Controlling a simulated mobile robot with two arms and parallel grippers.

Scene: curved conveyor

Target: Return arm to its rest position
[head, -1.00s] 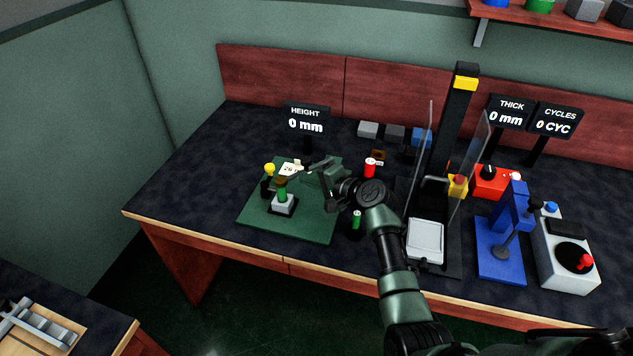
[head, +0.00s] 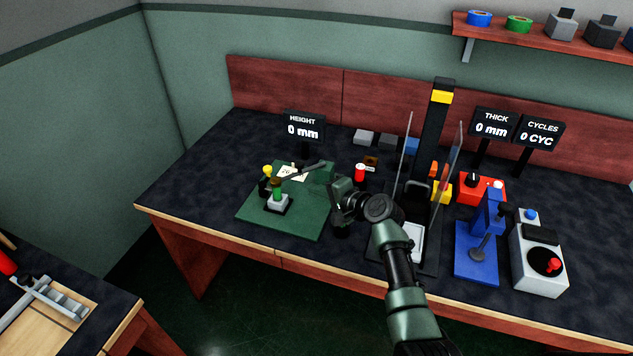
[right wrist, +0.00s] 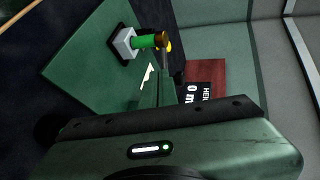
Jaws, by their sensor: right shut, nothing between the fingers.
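My right arm (head: 400,270) reaches in from the bottom of the head view, over the dark bench. Its gripper (head: 312,170) is above the back right part of the green mat, shut and empty. On the mat, a green cylinder with a brown top (head: 277,195) stands upright on a light grey block (head: 278,205), apart from the gripper. In the right wrist view, the green cylinder (right wrist: 146,41) and grey block (right wrist: 124,43) show beyond the hand. The fingertips are hard to make out there. My left gripper is not in view.
The green mat (head: 305,222) carries a white paper (head: 292,173) and a yellow-topped item (head: 267,171). A red cylinder (head: 360,173) stands right of the gripper. Farther right are the tall black post (head: 432,125), clear panels, the blue press (head: 475,250) and the grey machine (head: 535,262).

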